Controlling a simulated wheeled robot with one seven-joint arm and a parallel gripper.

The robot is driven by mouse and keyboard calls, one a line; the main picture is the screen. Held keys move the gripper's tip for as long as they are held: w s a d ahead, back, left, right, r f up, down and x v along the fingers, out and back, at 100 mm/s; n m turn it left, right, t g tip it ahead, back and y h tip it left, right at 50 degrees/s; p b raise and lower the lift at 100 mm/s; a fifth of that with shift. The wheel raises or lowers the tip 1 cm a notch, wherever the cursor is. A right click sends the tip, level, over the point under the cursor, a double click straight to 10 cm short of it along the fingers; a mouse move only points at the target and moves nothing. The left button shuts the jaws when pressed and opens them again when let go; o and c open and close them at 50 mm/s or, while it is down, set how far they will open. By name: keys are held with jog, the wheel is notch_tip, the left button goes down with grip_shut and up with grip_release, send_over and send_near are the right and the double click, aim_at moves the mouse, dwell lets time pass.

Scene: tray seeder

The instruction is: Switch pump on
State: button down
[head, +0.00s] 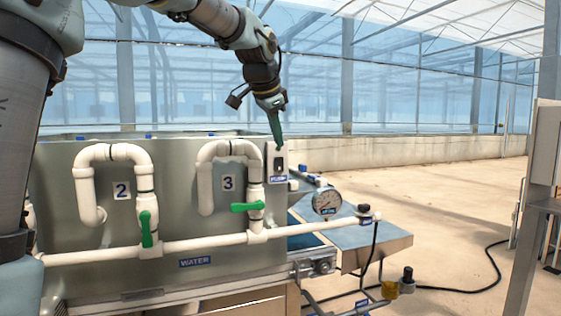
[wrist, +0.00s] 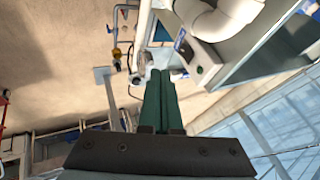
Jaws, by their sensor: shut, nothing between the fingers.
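The pump switch is a dark rocker (head: 278,164) on a small pale plate (head: 269,154) at the upper right corner of the grey-green tank panel. A blue label (head: 277,180) reading PUMP is just under it. My gripper (head: 279,146) points down, its green fingers shut and empty, with the tips at the top of the switch plate in the head view. I cannot tell whether they touch it. In the wrist view my gripper's fingers (wrist: 160,72) are together, and a pale box (wrist: 201,55) is just to their right; the rocker's position cannot be made out.
White pipes run across the panel (head: 60,190), with green valve handles at 2 (head: 146,230) and 3 (head: 247,207). A pressure gauge (head: 326,201) and a pipe end stick out right of the switch. A black cable (head: 470,289) lies on the floor. Open floor is at right.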

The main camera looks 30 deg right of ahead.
aim_at(279, 163)
jog(key=p+x, duration=0.1)
jog(key=x, duration=0.2)
jog(key=w+p+x, duration=0.1)
jog(key=x, duration=0.3)
jog(key=w+r+p+x, duration=0.1)
jog(key=x, duration=0.3)
jog(key=shift+w+a+f, duration=0.15)
jog(key=shift+w+f+p, duration=0.2)
jog(key=shift+w+p, duration=0.15)
jog(key=shift+w, duration=0.35)
jog(key=shift+w+t+b, duration=0.15)
jog(key=shift+t+b, duration=0.15)
jog(key=shift+b, duration=0.35)
